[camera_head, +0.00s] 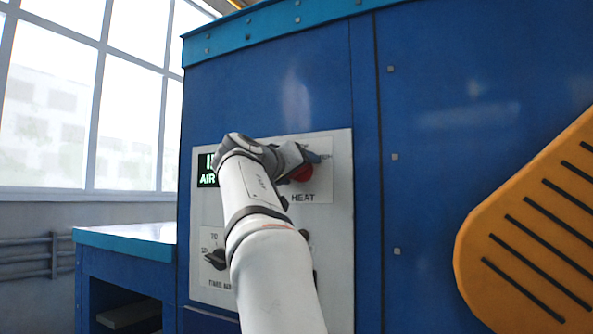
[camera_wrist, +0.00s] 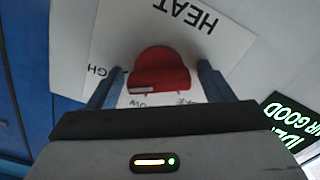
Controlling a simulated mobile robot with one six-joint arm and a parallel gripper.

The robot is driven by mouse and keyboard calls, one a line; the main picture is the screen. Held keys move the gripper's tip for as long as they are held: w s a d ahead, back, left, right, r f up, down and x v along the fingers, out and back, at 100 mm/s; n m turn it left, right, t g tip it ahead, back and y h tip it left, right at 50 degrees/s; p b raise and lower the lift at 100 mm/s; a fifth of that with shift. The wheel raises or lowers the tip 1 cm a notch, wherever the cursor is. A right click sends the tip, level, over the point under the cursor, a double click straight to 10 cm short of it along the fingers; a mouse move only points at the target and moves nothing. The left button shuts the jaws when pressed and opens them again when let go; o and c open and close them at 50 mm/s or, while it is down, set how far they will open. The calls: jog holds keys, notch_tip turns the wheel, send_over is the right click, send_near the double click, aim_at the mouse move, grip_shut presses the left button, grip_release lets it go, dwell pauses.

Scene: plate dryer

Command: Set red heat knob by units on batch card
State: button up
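The red heat knob (camera_head: 302,174) sits on a white panel below my gripper's fingers in the head view, above the word HEAT. In the wrist view the red knob (camera_wrist: 160,72) stands between the two fingers of my gripper (camera_wrist: 161,80), with a gap on each side. The gripper is open and holds nothing. A raised bar crosses the knob. HEAT is readable; the other printed labels around the knob are partly hidden by the knob and fingers. In the head view my gripper (camera_head: 305,160) partly covers the knob. No batch card is visible.
A dark display (camera_wrist: 290,125) with green letters, reading IDLE and part of GOOD, is beside the knob plate. A black knob (camera_head: 216,258) is lower left on the light panel (camera_head: 342,230). An orange slotted guard (camera_head: 530,240) is at right. A blue bench (camera_head: 125,238) stands at left.

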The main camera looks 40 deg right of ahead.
jog(key=v, duration=0.8)
jog(key=shift+d, duration=0.1)
dwell(0.5)
jog(key=a+f+n+y+p, duration=0.6)
jog(key=a+f+y+p, duration=0.45)
jog(key=p, duration=0.75)
jog(key=s+a+f+g+y+p, duration=0.2)
jog(key=s+a+f+y+p, duration=0.1)
jog(key=s+a+f+p, duration=0.3)
jog(key=s+a+f+n+g+y+p, duration=0.1)
jog(key=s+a+f+g+y+p, duration=0.1)
jog(key=s+a+f+p, duration=0.5)
jog(key=s+a+y+p, duration=0.1)
jog(key=s, duration=0.3)
jog(key=shift+n+p, duration=0.3)
